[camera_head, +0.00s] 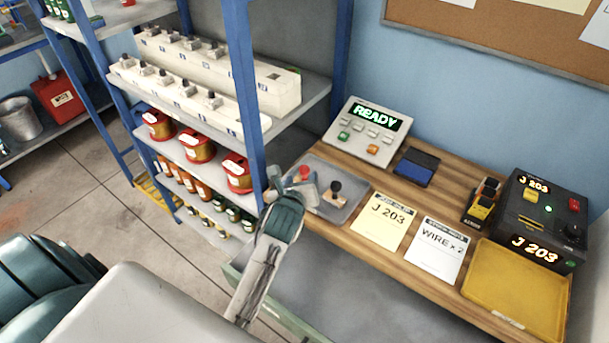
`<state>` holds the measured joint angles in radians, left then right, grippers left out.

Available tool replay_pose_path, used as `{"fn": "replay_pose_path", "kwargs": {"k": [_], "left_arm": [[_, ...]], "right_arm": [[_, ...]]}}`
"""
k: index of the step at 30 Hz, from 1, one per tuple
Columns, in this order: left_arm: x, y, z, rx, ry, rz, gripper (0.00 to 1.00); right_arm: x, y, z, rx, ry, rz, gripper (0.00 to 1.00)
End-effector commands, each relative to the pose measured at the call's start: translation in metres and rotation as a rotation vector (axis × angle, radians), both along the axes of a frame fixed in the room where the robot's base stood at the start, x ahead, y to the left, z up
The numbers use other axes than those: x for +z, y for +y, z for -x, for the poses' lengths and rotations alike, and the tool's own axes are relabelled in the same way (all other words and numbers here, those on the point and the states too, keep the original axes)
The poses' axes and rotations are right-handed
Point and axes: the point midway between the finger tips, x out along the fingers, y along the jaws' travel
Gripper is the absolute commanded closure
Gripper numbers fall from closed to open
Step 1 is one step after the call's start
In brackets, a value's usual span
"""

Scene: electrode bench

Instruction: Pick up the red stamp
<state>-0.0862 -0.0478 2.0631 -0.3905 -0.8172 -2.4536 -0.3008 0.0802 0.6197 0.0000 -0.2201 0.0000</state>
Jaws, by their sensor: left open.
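The red stamp (304,172) stands in a shallow grey tray (350,207) on the wooden bench, at the tray's left side. Only its red knob shows clearly; its lower part is hidden by my left gripper. My left gripper (305,188) is open at the tray's left end, right by the red stamp. Whether its fingers touch the stamp I cannot tell. A black-knobbed stamp (335,187) stands in the same tray, to the right. My right gripper is not in view.
A blue-black ink pad (416,167), the READY panel (366,131), two paper cards, J 203 (383,222) and WIRE (437,249), and a yellow tray (516,291) are on the bench. A blue-posted shelf (243,75) stands close left of the gripper.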

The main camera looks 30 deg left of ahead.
Motion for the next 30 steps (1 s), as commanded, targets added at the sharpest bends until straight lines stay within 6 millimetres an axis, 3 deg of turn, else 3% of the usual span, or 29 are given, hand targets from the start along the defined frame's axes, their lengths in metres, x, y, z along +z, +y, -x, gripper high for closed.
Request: {"fn": "replay_pose_path", "kwargs": {"k": [15,24,30], "left_arm": [[-0.016,0.018,-0.049,0.0,0.0,0.0,0.48],[-0.019,0.019,-0.052,0.0,-0.001,0.002,0.48],[-0.019,0.019,-0.052,0.0,-0.001,0.002,0.87]], "right_arm": [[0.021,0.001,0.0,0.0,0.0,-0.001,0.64],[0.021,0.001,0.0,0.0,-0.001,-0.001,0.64],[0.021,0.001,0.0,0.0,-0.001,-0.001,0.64]]}}
